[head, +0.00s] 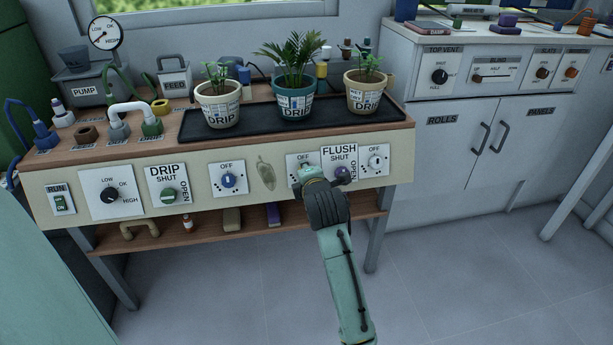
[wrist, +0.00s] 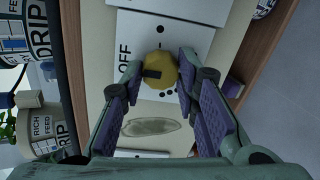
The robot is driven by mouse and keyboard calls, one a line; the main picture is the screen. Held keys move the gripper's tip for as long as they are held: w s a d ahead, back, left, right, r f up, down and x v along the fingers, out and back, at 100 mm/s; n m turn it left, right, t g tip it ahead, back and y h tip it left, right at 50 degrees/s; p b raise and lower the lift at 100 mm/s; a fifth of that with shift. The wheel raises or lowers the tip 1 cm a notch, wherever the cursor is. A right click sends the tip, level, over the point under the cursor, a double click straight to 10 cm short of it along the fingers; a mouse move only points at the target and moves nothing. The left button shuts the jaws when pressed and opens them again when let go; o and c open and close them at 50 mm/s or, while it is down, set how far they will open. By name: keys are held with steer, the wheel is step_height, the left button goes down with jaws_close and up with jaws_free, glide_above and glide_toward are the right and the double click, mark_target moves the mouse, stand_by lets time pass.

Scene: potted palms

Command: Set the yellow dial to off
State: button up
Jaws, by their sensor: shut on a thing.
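The yellow dial (wrist: 160,70) shows in the wrist view on a white plate with OFF (wrist: 125,57) printed to its left and several black dots on its other side. A dark pointer mark on the dial faces left, toward the OFF side. My gripper (wrist: 158,75) has a finger on either side of the dial and is shut on it. In the head view my gripper (head: 307,172) is at the front panel, between the blue dial (head: 228,180) and the FLUSH plate (head: 338,156), and hides the yellow dial and most of its plate (head: 297,157).
The purple FLUSH knob (head: 343,174) sits close right of my gripper. A white dial (head: 375,163) is further right, and the green DRIP knob (head: 168,195) is left. Potted palms stand on a black tray (head: 256,126) above. Floor in front is clear.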

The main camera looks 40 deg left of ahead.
stand_by(0.5)
steer(key=o, duration=1.2)
steer(key=shift+c, duration=0.2)
steer(key=v, duration=1.2)
